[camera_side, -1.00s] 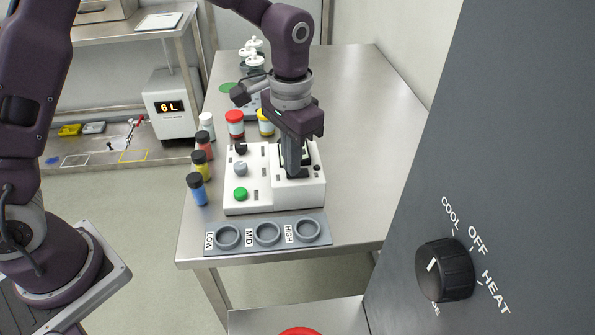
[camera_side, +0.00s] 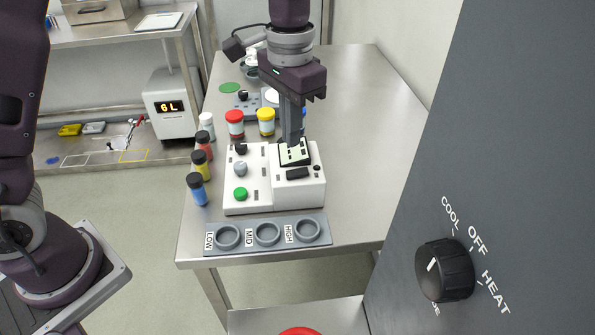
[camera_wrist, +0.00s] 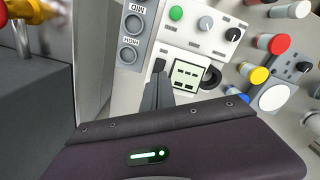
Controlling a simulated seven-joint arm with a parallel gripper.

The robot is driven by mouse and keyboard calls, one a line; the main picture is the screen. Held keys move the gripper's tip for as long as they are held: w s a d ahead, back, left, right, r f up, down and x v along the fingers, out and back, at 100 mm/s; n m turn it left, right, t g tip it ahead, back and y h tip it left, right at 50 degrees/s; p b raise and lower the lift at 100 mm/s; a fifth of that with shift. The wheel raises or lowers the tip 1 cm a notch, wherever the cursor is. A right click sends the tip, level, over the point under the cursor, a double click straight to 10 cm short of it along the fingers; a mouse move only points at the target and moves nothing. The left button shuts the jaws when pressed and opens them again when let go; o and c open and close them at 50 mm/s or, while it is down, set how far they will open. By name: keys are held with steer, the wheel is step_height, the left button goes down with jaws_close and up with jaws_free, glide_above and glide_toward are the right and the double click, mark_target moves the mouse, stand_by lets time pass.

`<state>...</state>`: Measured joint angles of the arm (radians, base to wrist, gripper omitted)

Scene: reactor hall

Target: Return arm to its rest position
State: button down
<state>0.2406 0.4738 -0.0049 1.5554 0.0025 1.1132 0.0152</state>
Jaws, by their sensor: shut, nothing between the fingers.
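My gripper (camera_side: 292,138) is shut and empty, pointing down above the back edge of a white control box on the steel table. In the wrist view my gripper's closed fingers (camera_wrist: 158,82) show beside the box's small display. The white control box (camera_side: 258,203) carries a green button (camera_side: 240,194), a grey knob (camera_side: 240,169), a black knob (camera_side: 241,149), a tilted display (camera_side: 295,153) and a dark slot (camera_side: 298,174). The box also shows in the wrist view (camera_wrist: 190,28). Whether the fingertips touch the box, I cannot tell.
A grey tray (camera_side: 288,243) with LOW, MID and HIGH wells lies at the front edge. Several capped vials (camera_side: 197,189) stand left. Red (camera_side: 235,123) and yellow (camera_side: 266,122) jars stand behind. A dark panel with a COOL/OFF/HEAT knob (camera_side: 445,270) is at right. The table's right side is clear.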

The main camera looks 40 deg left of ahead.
steer(key=s+a+r+n+t, duration=0.25)
steer(key=s+a+r, duration=0.45)
steer(key=s+r, duration=0.45)
steer(key=s+a+f+t, duration=0.1)
steer(key=s+f, duration=0.1)
steer(key=s, duration=0.4)
steer(key=s+a+f+t, duration=0.1)
steer(key=s+f+t, duration=0.1)
steer(key=s, duration=0.4)
steer(key=shift+s+a+f, duration=0.15)
steer(key=shift+a, duration=0.2)
steer(key=shift+n, duration=0.25)
